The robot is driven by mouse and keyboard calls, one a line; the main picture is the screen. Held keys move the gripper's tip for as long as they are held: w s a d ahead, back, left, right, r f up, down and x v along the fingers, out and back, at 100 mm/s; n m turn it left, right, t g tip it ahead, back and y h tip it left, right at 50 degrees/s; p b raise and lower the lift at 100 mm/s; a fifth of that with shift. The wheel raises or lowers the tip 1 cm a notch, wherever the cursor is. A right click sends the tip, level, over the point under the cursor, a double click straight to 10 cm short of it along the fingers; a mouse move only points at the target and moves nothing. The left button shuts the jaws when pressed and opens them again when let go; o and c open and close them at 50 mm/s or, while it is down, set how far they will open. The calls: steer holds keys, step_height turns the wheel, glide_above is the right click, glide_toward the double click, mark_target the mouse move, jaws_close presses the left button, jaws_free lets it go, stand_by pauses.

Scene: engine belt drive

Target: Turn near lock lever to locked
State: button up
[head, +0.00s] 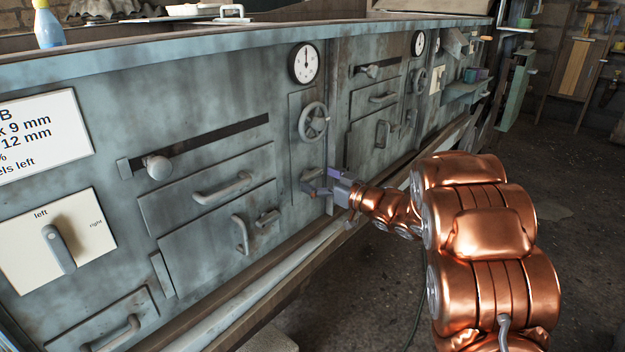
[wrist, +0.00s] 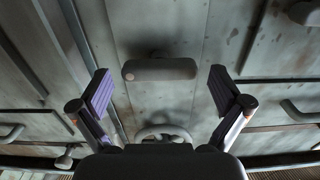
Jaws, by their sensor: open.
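The near lock lever (wrist: 160,69) is a short grey bar with a reddish left end, lying crosswise on a narrow panel in the wrist view. In the head view it appears as a small grey piece (head: 312,174) below the handwheel, partly hidden by my gripper (head: 327,183). In the wrist view my gripper (wrist: 160,92) is open, with one purple-padded finger on each side of the lever. I see gaps between both fingers and the lever. Nothing is held.
A spoked handwheel (head: 313,122) and a round dial (head: 304,63) are above the lever on the same cabinet front. Drawers with handles (head: 222,187) lie to the left. A left/right lever plate (head: 88,262) is farther left. The floor (head: 540,215) at right is mostly clear.

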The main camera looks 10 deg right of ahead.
steer(key=shift+x, duration=1.1)
steer(key=shift+c, duration=0.4)
steer(key=c, duration=0.9)
